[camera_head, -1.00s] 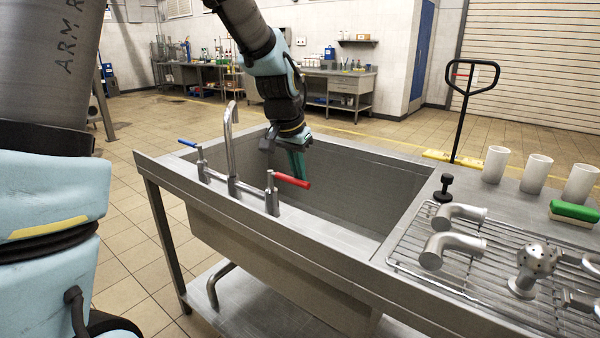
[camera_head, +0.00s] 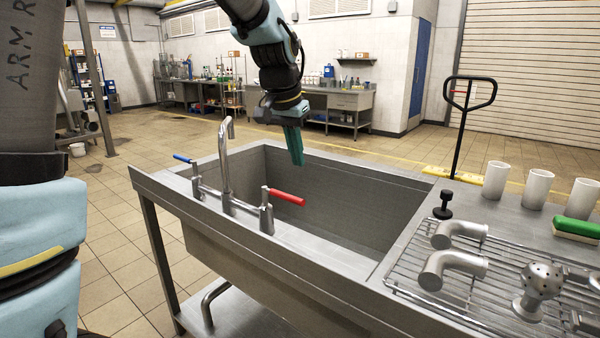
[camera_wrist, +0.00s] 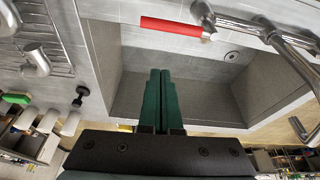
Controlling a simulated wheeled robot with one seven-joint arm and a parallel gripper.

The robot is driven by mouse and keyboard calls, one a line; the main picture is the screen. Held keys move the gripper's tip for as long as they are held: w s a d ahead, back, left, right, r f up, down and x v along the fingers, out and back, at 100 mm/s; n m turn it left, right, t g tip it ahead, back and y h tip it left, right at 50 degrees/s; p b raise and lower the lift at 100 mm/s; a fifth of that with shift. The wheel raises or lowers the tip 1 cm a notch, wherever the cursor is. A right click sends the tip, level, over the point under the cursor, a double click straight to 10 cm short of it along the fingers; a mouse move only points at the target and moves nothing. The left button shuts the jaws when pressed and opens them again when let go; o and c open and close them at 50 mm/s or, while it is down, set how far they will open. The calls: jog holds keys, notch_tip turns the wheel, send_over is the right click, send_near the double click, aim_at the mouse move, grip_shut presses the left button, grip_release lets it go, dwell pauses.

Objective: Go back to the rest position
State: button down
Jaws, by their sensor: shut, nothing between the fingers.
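My gripper (camera_head: 296,158) hangs over the steel sink basin (camera_head: 335,200) in the head view, with its green fingers pointing down. The fingers are together and nothing is held between them. In the wrist view my gripper (camera_wrist: 160,75) also shows shut, above the basin floor. The red-handled tap valve (camera_head: 287,197) stands at the sink's near rim, apart from the fingers; its red handle (camera_wrist: 172,26) shows ahead of the fingertips in the wrist view.
A curved faucet (camera_head: 224,165) and a blue-handled valve (camera_head: 187,160) rise beside the basin. On the right, a wire rack (camera_head: 410,282) holds steel pipe elbows (camera_head: 453,268).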

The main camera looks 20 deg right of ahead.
jog(key=w+a+f+n+y, duration=0.1)
jog(key=a+f+n, duration=0.15)
jog(key=a, duration=0.55)
jog(key=a+f+n+y, duration=0.15)
jog(key=a+f, duration=0.25)
jog(key=a, duration=0.4)
jog(key=s+a+f+n, duration=0.3)
jog(key=s+a, duration=0.1)
jog(key=a, duration=0.4)
jog(key=s+a+f+n, duration=0.3)
jog(key=s+a+f, duration=0.1)
jog(key=a, duration=0.4)
jog(key=shift+a, duration=0.2)
dwell(0.6)
